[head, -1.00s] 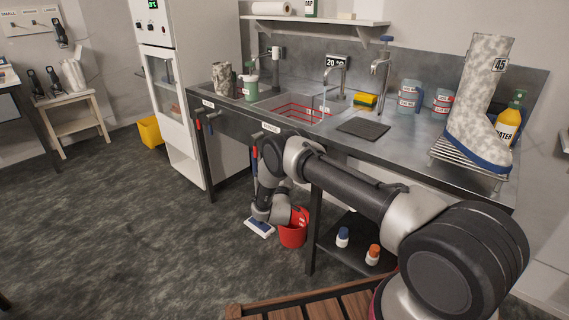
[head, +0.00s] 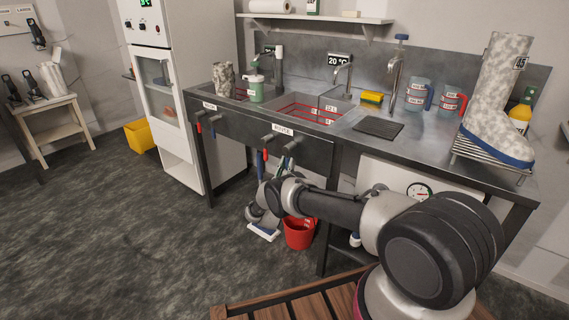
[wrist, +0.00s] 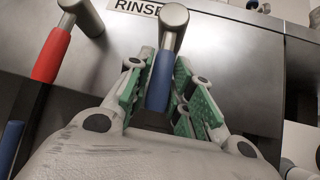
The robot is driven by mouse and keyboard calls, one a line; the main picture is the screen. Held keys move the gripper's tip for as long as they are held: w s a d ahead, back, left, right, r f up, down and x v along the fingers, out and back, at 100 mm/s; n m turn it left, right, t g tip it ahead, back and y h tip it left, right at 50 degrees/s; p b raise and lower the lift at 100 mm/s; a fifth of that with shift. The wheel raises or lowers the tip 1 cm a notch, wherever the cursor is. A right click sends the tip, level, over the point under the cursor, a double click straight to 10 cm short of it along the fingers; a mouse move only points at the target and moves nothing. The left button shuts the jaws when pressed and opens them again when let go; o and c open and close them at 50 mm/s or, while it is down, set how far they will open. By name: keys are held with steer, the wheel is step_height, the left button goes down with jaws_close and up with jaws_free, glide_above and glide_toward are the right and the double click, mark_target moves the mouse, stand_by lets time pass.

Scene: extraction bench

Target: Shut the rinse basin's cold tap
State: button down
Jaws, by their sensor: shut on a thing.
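The rinse basin (head: 322,113) is the right-hand sink in the bench, with a red grid in it. Its label (head: 282,130) is on the front panel, partly cut off in the wrist view (wrist: 135,7). The cold tap's blue lever (wrist: 160,80) points down from its grey tap body (wrist: 173,17). My gripper (wrist: 160,95) has its green pads on both sides of the blue lever and is shut on it. The hot tap's red lever (wrist: 52,55) hangs to the left, outside my fingers. In the head view my arm partly hides the gripper.
The other basin's red lever (head: 199,127) is farther left. A red bucket (head: 299,233) stands on the floor below my arm. A boot (head: 497,95) on a wire rack and plastic jugs (head: 416,96) are on the bench. Open floor lies to the left.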

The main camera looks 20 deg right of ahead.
steer(key=shift+w+a+m+g+h, duration=0.15)
steer(key=shift+m+g+h, duration=0.2)
steer(key=shift+m, duration=0.25)
steer(key=c, duration=1.3)
jaws_free()
steer(key=shift+o, duration=0.2)
steer(key=v, duration=0.7)
steer(key=shift+a+f, duration=0.1)
steer(key=shift+f, duration=0.15)
